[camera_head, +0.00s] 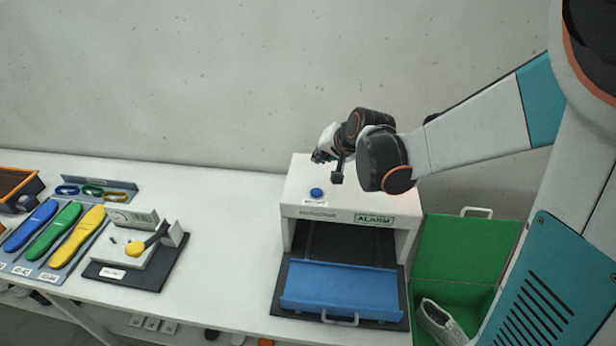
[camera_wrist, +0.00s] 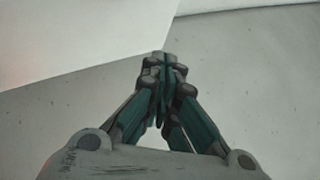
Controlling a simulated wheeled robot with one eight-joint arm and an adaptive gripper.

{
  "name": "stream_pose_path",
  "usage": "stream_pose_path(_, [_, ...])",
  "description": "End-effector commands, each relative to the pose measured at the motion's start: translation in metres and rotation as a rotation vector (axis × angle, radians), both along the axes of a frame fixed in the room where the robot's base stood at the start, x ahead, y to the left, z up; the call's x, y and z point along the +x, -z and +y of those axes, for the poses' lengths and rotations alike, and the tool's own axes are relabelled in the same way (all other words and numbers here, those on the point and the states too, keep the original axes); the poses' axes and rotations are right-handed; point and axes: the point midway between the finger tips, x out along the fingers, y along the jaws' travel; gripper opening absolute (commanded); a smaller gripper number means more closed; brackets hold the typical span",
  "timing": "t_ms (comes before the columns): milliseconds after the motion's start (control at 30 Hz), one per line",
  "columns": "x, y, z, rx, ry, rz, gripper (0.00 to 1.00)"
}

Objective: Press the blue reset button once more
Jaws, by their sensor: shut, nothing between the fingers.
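The blue reset button (camera_head: 316,192) sits on the top of the white machine (camera_head: 350,212), near its front left, with a small label in front of it. The machine has a green ALARM sign (camera_head: 374,219) on its front. My gripper (camera_head: 317,157) is above the rear of the machine, behind and above the button and apart from it. In the wrist view its fingers (camera_wrist: 162,62) are shut with nothing between them. The button does not show in the wrist view.
A blue flap with a handle (camera_head: 341,289) lies at the machine's front opening. A green box (camera_head: 466,247) with a shoe (camera_head: 441,324) stands at the right. Blue, green and yellow insoles (camera_head: 79,236) and a lever device (camera_head: 135,252) are at the left. The table between is clear.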

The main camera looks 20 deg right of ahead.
Motion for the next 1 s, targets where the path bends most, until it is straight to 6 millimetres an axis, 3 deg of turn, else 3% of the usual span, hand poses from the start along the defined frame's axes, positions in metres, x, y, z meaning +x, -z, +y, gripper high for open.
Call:
stream_pose_path(467, [0.000, 0.007, 0.000, -0.001, -0.001, 0.000, 0.00])
stream_pose_path(1000, [0.000, 0.071, 0.000, -0.001, -0.001, 0.000, 0.00])
